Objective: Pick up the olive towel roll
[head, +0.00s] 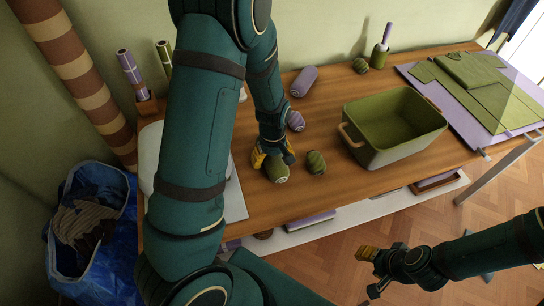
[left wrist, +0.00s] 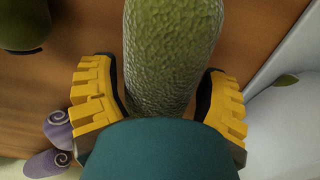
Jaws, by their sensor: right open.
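An olive towel roll (head: 277,173) with a bumpy texture lies on the wooden table. My left gripper (head: 270,158) is over it, hiding part of it. In the left wrist view, the olive towel roll (left wrist: 170,50) lies between the yellow fingers of my left gripper (left wrist: 160,95), one on each side. The finger pads are very close to its sides; I cannot tell whether they touch or grip it. A second olive roll (head: 317,162) lies just to the right. My right gripper (head: 370,272) is open and empty, off the table's front edge, above the floor.
An olive basket (head: 420,142) with handles stands right of the rolls. Purple rolls (head: 303,82) lie behind. A lilac board (head: 490,135) with folded olive cloth is at the right. A blue bag (head: 125,235) stands on the floor at left.

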